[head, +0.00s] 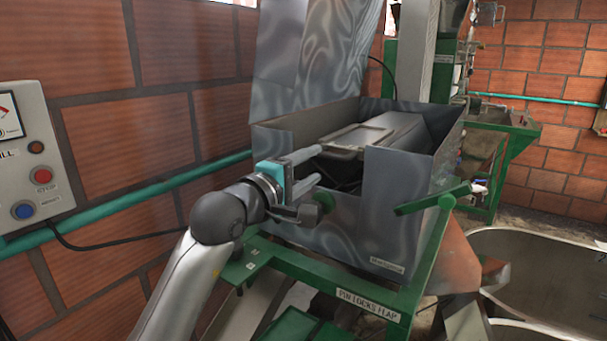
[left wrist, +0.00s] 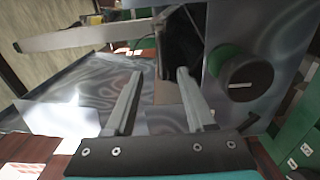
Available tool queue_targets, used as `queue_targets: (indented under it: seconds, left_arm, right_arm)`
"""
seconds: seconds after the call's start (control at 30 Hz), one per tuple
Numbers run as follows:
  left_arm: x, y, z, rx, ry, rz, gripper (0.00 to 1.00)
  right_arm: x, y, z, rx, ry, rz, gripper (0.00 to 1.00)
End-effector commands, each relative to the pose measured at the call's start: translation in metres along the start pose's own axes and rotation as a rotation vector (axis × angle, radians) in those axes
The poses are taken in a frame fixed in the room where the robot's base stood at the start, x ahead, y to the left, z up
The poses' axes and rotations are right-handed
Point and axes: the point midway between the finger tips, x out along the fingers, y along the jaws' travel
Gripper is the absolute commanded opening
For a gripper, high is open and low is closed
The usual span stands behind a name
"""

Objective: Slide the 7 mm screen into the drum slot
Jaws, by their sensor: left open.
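My left gripper (head: 319,164) is open at the near left side of the grey metal drum housing (head: 392,215). A flat grey framed plate (head: 360,137), possibly the screen, sits in the housing's open top with its handle end toward me. No 7 mm marking is readable. The upper finger appears close to that handle end; I cannot tell whether they touch. In the left wrist view, the two fingers (left wrist: 160,74) are apart with nothing clearly held between them. A dark opening (left wrist: 183,48) lies beyond the right finger. My right gripper is out of view.
A dark round knob with a green collar (left wrist: 246,78) stands close beside the right finger. A green lever (head: 433,198) juts out at the housing's front right. A green frame (head: 368,302) labelled "PIN LOCKS FLAP" is below. A control box (head: 33,165) hangs on the brick wall.

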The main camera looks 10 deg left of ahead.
Motion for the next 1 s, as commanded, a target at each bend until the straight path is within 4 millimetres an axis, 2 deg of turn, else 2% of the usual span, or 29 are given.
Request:
queue_targets:
  seconds: [0.23, 0.63, 0.73, 0.87, 1.0]
  left_arm:
    - [-0.019, 0.0, 0.0, 0.001, 0.0, 0.0, 0.55]
    - [-0.021, 0.0, 0.0, -0.003, -0.001, 0.001, 0.55]
    - [-0.022, 0.0, 0.008, -0.045, -0.031, 0.017, 0.55]
    - [-0.031, 0.004, 0.036, -0.238, -0.152, 0.092, 0.55]
    - [-0.055, 0.019, 0.067, -0.617, -0.335, 0.215, 0.55]
  right_arm:
    - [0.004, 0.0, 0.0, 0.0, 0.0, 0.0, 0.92]
    - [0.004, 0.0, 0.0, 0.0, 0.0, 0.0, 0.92]
    - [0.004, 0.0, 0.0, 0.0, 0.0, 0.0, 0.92]
    - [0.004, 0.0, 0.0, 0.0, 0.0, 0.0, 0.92]
    - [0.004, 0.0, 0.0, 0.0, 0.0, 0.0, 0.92]
